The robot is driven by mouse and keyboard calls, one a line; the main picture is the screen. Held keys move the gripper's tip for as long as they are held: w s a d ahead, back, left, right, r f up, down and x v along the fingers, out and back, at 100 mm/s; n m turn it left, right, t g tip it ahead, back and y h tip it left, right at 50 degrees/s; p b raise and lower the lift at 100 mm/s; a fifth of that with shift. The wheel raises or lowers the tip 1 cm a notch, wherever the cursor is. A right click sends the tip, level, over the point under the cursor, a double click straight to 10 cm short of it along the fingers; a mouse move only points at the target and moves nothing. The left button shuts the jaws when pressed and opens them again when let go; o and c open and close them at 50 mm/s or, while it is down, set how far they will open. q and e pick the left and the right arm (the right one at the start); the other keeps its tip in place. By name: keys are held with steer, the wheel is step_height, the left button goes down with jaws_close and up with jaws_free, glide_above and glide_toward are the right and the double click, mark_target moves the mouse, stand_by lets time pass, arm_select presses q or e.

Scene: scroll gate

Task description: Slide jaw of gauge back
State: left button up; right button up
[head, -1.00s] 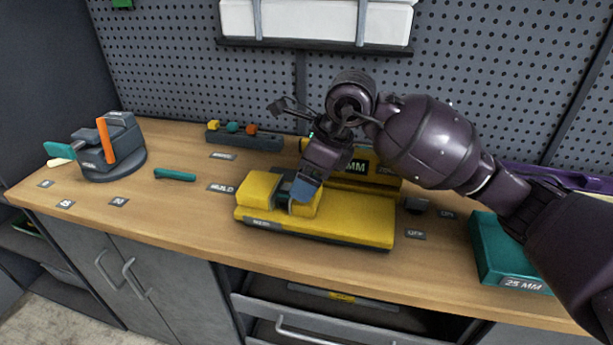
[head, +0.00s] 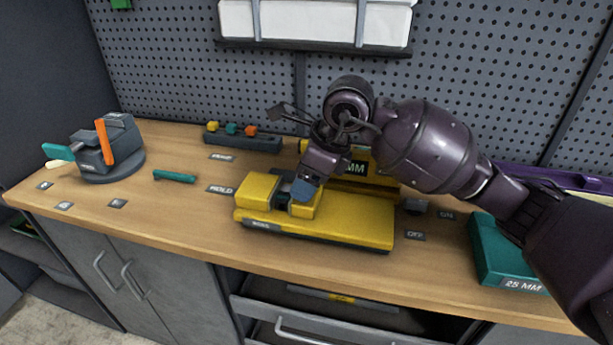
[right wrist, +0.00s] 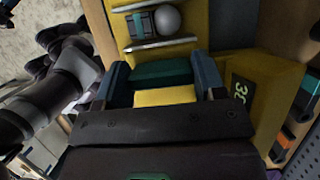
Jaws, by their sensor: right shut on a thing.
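The gauge is a long yellow block (head: 355,222) on the workbench, with a raised yellow block (head: 257,190) at its left end. My right gripper (head: 304,190) comes down from above, just right of that raised block. It is shut on the gauge's jaw; in the right wrist view the blue-grey fingers (right wrist: 163,82) stand on either side of the yellow-and-teal jaw (right wrist: 165,97). In the head view the hand hides much of the jaw. A dark gap shows between the jaw and the raised block. My left gripper is not in view.
A yellow upright with an MM display (head: 357,168) stands behind the gauge. A teal 25 MM block (head: 500,250) is at right, a dark vise (head: 105,150) at left. A teal bar (head: 174,176) and a rack of coloured pieces (head: 243,141) lie nearby.

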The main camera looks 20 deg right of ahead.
steer(key=s+d, duration=0.1)
steer(key=d, duration=0.1)
steer(key=s+d, duration=0.1)
steer(key=s+d+p, duration=0.1)
steer(key=d, duration=0.1)
steer(key=shift+s+d+r, duration=0.1)
steer(key=shift+s+d, duration=0.25)
steer(key=o, duration=1)
steer(key=shift+o, duration=1.4)
steer(key=shift+s+d, duration=0.15)
